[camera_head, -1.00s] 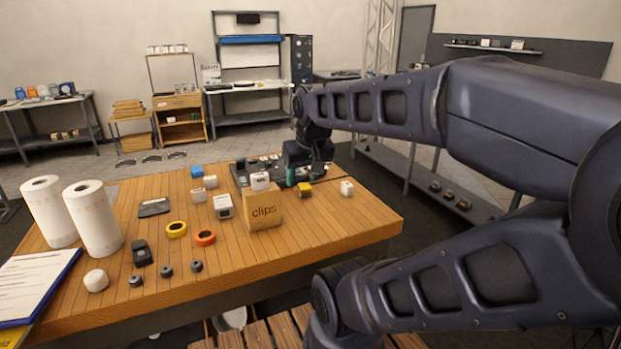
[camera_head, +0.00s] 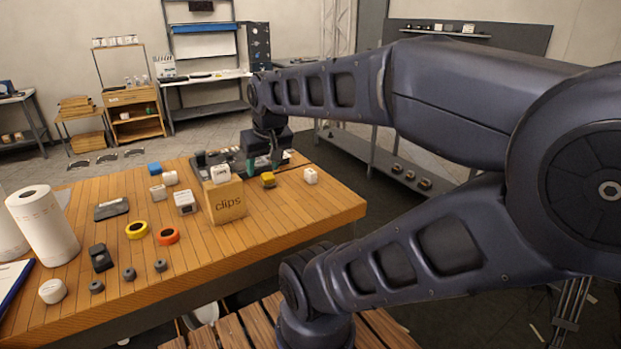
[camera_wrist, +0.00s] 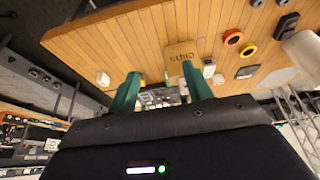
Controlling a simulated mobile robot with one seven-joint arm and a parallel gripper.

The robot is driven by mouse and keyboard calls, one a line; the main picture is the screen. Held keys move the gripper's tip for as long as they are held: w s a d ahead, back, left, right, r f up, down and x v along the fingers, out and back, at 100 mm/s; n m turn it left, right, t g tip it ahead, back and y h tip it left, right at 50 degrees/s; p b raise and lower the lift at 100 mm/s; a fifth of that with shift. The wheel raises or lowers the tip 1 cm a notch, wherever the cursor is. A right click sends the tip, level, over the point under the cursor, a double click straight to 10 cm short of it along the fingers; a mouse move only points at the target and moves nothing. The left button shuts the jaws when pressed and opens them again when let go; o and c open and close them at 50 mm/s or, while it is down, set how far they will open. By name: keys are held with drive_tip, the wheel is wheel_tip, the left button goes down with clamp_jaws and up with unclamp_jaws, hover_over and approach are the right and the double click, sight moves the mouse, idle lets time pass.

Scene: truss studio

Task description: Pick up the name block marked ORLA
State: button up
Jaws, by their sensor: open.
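Several small white blocks stand on the wooden table (camera_head: 285,225); their lettering is too small to read, so I cannot tell which is marked ORLA. One white block (camera_head: 220,173) is on top of the cardboard clips box (camera_head: 228,203). Another white block (camera_head: 310,176) stands alone near the right edge. A larger white block (camera_head: 185,202) is left of the box, with two small ones (camera_head: 158,192) (camera_head: 170,178) behind it. My gripper (camera_head: 263,165) points down over the table's far side, behind the clips box. Its green fingers are apart and empty in the wrist view (camera_wrist: 162,82).
A dark tray (camera_head: 203,160) lies beside my gripper, and a yellow-topped item (camera_head: 268,180) is close to it. Yellow (camera_head: 137,229) and orange (camera_head: 168,236) tape rolls, dark items and a paper roll (camera_head: 43,226) occupy the left. The table's front right is clear.

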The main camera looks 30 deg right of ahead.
idle(0.3)
drive_tip(key=o, duration=0.6)
drive_tip(key=n+g+h, duration=0.4)
drive_tip(key=n, duration=1.4)
approach(309, 171)
drive_tip(key=shift+x, duration=5.7)
